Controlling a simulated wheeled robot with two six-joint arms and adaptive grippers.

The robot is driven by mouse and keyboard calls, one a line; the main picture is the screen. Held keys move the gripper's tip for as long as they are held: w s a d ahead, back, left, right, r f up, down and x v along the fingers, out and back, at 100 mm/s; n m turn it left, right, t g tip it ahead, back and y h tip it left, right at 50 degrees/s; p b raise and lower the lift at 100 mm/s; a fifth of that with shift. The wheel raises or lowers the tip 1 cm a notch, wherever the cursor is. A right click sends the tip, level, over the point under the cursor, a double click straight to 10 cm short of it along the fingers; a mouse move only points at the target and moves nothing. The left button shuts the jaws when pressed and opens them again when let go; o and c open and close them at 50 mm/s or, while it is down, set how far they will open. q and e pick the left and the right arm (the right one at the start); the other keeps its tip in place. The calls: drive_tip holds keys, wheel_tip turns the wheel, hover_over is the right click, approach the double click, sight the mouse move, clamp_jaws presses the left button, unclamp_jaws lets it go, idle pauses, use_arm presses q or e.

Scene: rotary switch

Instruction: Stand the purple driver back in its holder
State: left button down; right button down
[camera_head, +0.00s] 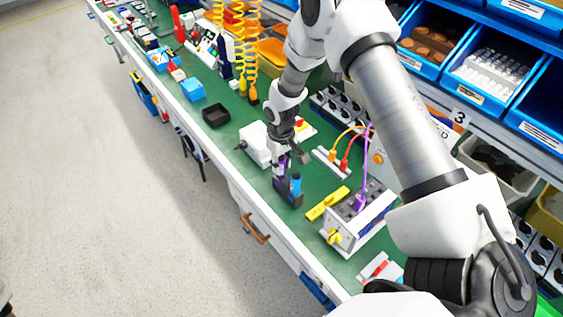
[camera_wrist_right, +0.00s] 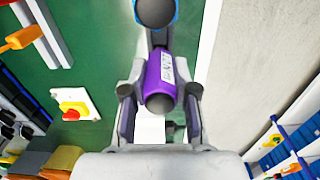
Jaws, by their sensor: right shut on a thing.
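The purple driver (camera_wrist_right: 160,80) is between the two fingers of my right gripper (camera_wrist_right: 160,92) in the wrist view, its rounded handle end facing the camera. In the head view my right gripper (camera_head: 291,160) is over the dark holder (camera_head: 289,197) near the bench's front edge, and a little of the purple driver (camera_head: 281,164) shows. The holder carries a blue driver (camera_head: 296,184), whose dark, blue-rimmed end (camera_wrist_right: 156,11) shows at the top of the wrist view. The purple driver's lower end is hidden, so I cannot tell whether it is inside the holder. My left gripper is out of view.
A white box (camera_head: 255,143) stands behind left. A red button on a yellow plate (camera_wrist_right: 72,109) is nearby. The green bench top (camera_head: 236,177) ends close to the holder.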

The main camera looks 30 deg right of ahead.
drive_tip(key=shift+f+b, duration=0.45)
drive_tip(key=shift+f, duration=0.35)
drive_tip(key=c, duration=0.8)
unclamp_jaws()
drive_tip(key=shift+r, duration=0.15)
wheel_tip(320, 180, up, 12)
drive_tip(key=shift+f, duration=0.1)
